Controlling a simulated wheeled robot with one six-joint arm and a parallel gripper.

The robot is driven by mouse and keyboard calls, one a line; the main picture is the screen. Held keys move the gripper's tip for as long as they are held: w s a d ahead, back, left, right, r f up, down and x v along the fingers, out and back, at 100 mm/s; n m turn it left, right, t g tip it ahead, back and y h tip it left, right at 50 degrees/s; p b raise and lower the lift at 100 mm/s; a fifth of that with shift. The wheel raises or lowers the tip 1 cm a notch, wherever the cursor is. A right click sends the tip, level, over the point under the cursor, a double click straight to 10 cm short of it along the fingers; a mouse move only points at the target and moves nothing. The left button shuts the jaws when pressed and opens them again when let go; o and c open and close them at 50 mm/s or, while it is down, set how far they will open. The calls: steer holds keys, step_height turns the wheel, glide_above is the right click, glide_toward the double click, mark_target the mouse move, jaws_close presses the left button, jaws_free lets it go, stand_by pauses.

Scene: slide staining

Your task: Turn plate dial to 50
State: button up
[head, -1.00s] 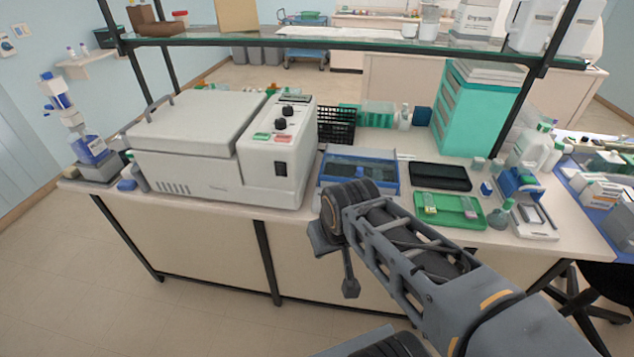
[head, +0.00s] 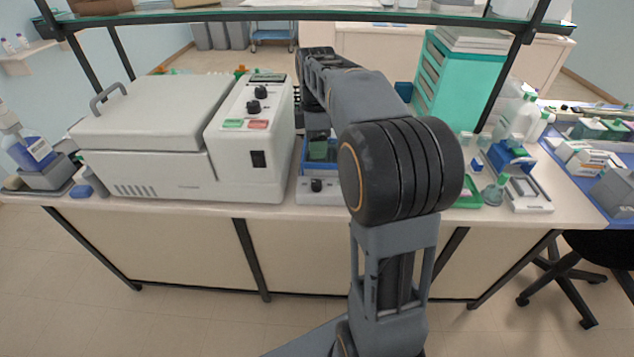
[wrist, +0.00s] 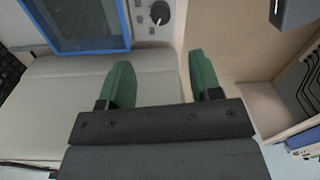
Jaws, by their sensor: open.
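The plate is a low device with a blue-framed top (wrist: 85,25) and a pale front panel. Its black dial (wrist: 160,12) is at the top of the wrist view, with a light pointer mark; I cannot read its setting. The dial also shows in the head view (head: 316,185), just left of my arm. My gripper (wrist: 160,75) has two green fingers, spread apart with nothing between them. In the wrist view the dial lies beyond the fingertips, apart from them. In the head view my arm hides part of the plate.
A large white machine (head: 160,130) with two black knobs stands left of the plate. A green tray (head: 468,195), bottles (head: 520,115) and a teal drawer cabinet (head: 458,80) are to the right. A glass shelf (head: 300,14) spans above the bench.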

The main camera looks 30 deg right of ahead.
mark_target(317, 182)
steer(key=f, duration=0.8)
steer(key=f+b, duration=0.1)
steer(key=f, duration=0.3)
steer(key=shift+s+a+f, duration=0.1)
steer(key=shift+s, duration=0.2)
steer(key=c, duration=0.9)
steer(key=shift+c, duration=0.2)
